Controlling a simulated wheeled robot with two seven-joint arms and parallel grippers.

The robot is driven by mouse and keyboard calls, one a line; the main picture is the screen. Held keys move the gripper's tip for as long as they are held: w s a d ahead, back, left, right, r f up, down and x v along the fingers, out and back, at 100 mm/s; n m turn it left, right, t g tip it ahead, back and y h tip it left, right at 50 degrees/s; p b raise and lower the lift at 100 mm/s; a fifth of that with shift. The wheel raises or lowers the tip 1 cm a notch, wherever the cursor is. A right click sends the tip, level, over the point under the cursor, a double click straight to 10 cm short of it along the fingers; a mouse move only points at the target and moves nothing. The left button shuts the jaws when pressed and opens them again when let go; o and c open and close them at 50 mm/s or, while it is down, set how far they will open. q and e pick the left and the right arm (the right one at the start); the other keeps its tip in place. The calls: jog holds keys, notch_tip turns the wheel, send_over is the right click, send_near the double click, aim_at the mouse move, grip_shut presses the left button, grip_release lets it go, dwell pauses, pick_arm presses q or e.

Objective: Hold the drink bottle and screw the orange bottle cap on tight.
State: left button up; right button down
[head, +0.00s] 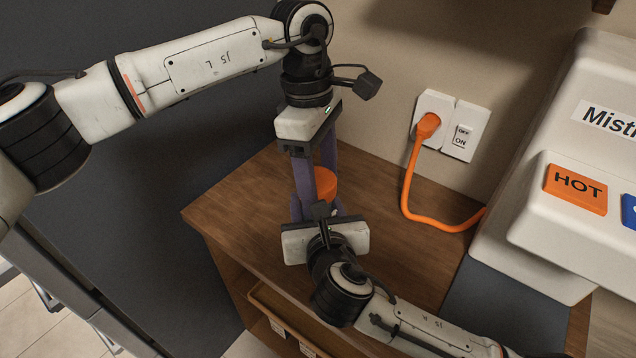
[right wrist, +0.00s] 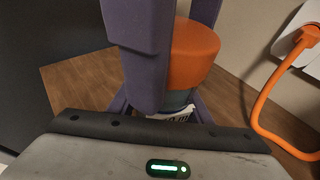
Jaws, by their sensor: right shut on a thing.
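The orange bottle cap (head: 326,184) sits on top of the drink bottle, and it shows large in the right wrist view (right wrist: 193,52). Only a small dark teal part of the bottle (right wrist: 178,98) with a white label edge shows under the cap. My left gripper (head: 315,190) points down from above, its purple fingers on either side of the cap; the near finger hides part of it. Whether they touch the cap is unclear. My right gripper (head: 318,208) comes in low from the front and is shut on the bottle below the cap. The cap's seating is hidden.
The bottle stands over a wooden cabinet top (head: 388,235). An orange cord (head: 407,195) runs from a wall outlet (head: 434,112) to a white dispenser (head: 540,190) with a HOT button at the right.

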pick_arm(q)
jog(key=shift+o, duration=0.3)
jog(key=shift+s+f, duration=0.15)
jog(key=shift+s, duration=0.15)
pick_arm(e)
jog(key=shift+w+d+r, duration=0.15)
jog(key=shift+w+d, duration=0.05)
pick_arm(q)
jog(key=shift+r, duration=0.35)
pick_arm(e)
jog(key=shift+d, duration=0.1)
pick_arm(q)
notch_tip(320, 180, up, 12)
jog(key=w+a, duration=0.1)
jog(key=w, duration=0.1)
jog(key=shift+f, duration=0.2)
jog(key=shift+a, duration=0.1)
pick_arm(e)
jog(key=c, duration=0.8)
grip_release()
jog(key=shift+c, duration=0.2)
jog(key=shift+s, duration=0.15)
